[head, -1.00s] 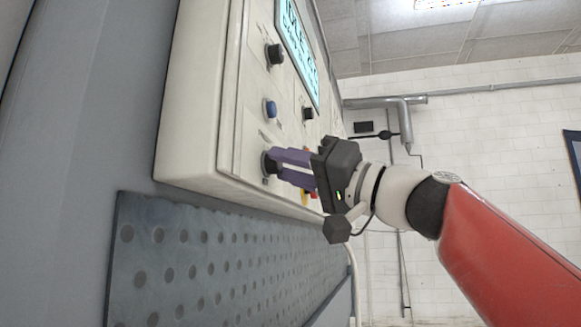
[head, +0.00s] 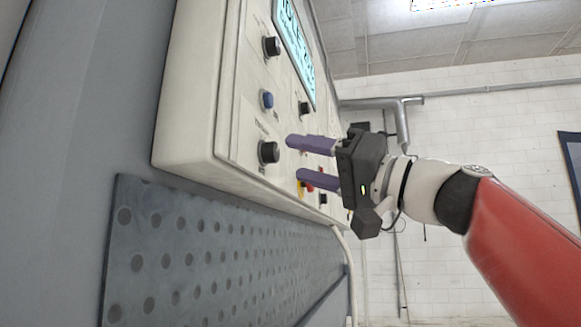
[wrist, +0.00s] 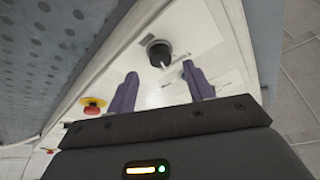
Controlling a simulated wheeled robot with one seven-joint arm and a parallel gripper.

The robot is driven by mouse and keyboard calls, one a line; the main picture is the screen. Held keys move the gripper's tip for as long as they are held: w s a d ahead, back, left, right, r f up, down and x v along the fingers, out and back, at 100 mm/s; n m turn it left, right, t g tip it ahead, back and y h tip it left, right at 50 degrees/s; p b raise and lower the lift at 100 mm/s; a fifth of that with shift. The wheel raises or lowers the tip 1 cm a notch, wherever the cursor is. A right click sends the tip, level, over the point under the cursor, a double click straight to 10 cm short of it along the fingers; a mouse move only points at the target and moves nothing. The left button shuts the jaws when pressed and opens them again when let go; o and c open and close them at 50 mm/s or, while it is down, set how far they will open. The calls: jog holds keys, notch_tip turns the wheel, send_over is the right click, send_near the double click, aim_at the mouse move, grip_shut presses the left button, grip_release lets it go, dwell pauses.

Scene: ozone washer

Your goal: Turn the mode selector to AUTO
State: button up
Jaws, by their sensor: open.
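A black selector knob (head: 269,152) sticks out of the cream control panel (head: 229,135) near its lower left in the head view. It also shows in the wrist view (wrist: 159,51), with a light pointer mark on its face and labels around it too small to read. My gripper (head: 297,159) is open and empty, with its purple fingers apart. The fingertips stand off to the right of the knob, clear of it. In the wrist view the knob lies beyond and between the two fingertips.
A blue button (head: 267,99), more black knobs (head: 271,46) and a lit display (head: 295,48) are on the same panel. A red and yellow emergency stop (wrist: 92,104) sits near the fingers. A grey perforated plate (head: 215,255) lies below the panel.

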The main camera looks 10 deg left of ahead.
jog(key=b+v, duration=0.1)
jog(key=v, duration=0.3)
jog(key=shift+a, duration=0.1)
dwell(0.3)
notch_tip(320, 180, down, 22)
jog(key=w+d+m+t+h+p, duration=0.1)
jog(key=w+m+t+h+p, duration=0.2)
jog(key=m+h, duration=0.6)
jog(key=s+d+f+g+h+p, duration=0.1)
jog(key=s+d+f+h, duration=0.3)
jog(key=f, duration=0.6)
jog(key=s+d+f+g+h, duration=0.1)
jog(key=s+d+f+h, duration=0.3)
jog(key=f, duration=0.7)
jog(key=s+d+f+g+h+p, duration=0.1)
jog(key=s+d+f+h, duration=0.3)
jog(key=s+d+f, duration=0.3)
notch_tip(320, 180, down, 4)
jog(key=shift+d+r+n+p, duration=0.25)
jog(key=shift+d+n+p, duration=0.05)
jog(key=shift+d, duration=0.95)
jog(key=shift+s, duration=0.15)
